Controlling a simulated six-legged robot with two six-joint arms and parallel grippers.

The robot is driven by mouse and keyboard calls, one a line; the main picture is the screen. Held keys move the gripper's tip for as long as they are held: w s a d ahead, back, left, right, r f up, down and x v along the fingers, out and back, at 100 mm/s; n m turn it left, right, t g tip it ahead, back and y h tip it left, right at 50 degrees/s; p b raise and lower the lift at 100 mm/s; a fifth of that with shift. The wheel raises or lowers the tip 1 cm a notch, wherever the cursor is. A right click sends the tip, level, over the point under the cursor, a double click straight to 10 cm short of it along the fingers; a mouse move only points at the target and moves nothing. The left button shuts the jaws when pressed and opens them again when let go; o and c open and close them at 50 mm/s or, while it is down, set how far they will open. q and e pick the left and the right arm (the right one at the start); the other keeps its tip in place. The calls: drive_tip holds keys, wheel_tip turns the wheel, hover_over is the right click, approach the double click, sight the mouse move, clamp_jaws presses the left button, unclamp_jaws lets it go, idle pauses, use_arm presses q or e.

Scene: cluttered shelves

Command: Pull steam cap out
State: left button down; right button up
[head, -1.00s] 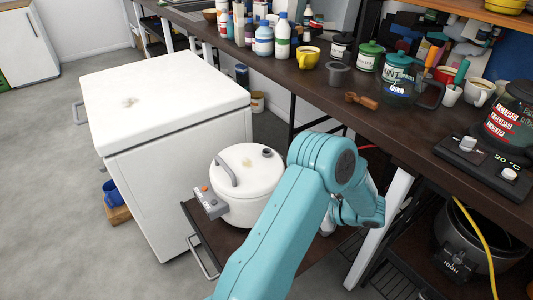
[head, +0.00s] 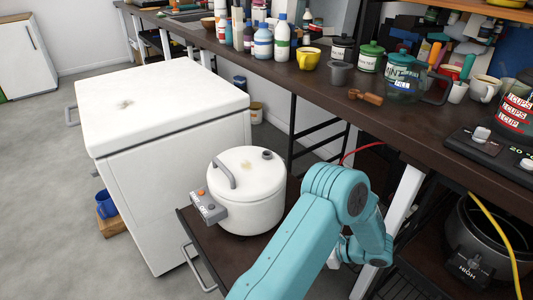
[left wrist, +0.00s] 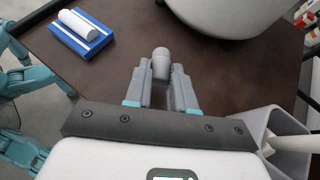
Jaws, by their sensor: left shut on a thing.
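A white cooker (head: 243,190) with a handle and a grey control panel stands on a brown pull-out shelf (head: 235,258) in the head view. A small round grey fitting with a dark centre (head: 267,154) shows on its lid. In the left wrist view my left gripper (left wrist: 160,80) is shut on a small grey cylindrical piece, which looks like the steam cap (left wrist: 160,60). It is held over the brown surface, apart from the white cooker body (left wrist: 225,15) at the top. The gripper itself is hidden in the head view behind my teal arm. My right gripper is not in view.
A white cabinet (head: 160,110) stands left of the cooker. A long dark counter (head: 330,85) with bottles, jars and mugs runs behind. A blue item with a white roll (left wrist: 82,32) lies at the left wrist view's upper left. A grey container (left wrist: 270,125) is at right.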

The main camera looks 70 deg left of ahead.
use_arm(q)
drive_tip(key=shift+a+f, duration=0.1)
drive_tip(key=shift+f, duration=0.35)
drive_tip(key=shift+f, duration=0.1)
drive_tip(key=shift+f+b, duration=0.9)
drive_tip(key=shift+f, duration=0.05)
drive_tip(key=c, duration=0.9)
unclamp_jaws()
drive_tip(key=shift+o, duration=0.2)
